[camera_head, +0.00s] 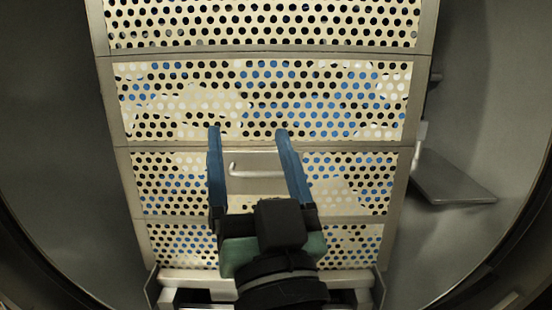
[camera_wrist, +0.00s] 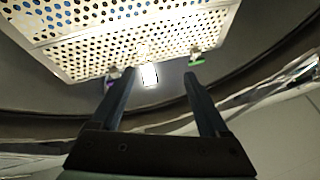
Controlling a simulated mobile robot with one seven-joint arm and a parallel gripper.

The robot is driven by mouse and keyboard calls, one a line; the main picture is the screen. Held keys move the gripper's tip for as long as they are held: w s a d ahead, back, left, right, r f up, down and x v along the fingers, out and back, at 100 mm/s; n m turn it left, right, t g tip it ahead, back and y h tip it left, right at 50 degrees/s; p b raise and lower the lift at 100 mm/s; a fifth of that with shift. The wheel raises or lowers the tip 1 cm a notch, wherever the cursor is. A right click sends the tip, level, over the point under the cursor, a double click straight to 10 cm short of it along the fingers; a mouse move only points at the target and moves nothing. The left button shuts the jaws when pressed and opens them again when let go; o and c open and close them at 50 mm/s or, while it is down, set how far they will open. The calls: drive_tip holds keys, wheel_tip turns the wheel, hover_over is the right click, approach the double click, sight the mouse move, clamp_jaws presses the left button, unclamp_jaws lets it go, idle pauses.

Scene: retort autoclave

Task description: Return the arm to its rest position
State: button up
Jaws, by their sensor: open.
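My gripper (camera_head: 247,135) is open, with two blue fingers spread apart and nothing between them. In the head view it is in front of a stack of perforated cream panels (camera_head: 260,100) in a metal frame (camera_head: 265,147). A light handle (camera_head: 233,170) shows between the fingers; I cannot tell how far the fingers are from it. In the wrist view my gripper (camera_wrist: 150,82) also shows open, and the perforated panel (camera_wrist: 120,45) is beyond the fingertips.
The round chamber's dark rim (camera_head: 520,230) curves around the view, with grey walls (camera_head: 50,150) on both sides. A flat grey plate (camera_head: 450,180) juts out at the right of the stack. A bright rectangle (camera_wrist: 149,74) shows beyond the fingers in the wrist view.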

drive_tip(key=s+d+r+t+h+p, duration=0.15)
drive_tip(key=s+r+t+h, duration=0.5)
drive_tip(key=r, duration=0.85)
wheel_tip(320, 180, up, 38)
drive_tip(key=s+g+y+p, duration=0.1)
drive_tip(key=g+p, duration=0.1)
drive_tip(key=p, duration=3.5)
drive_tip(key=shift+s+d+m, duration=0.4)
drive_tip(key=shift+d, duration=0.05)
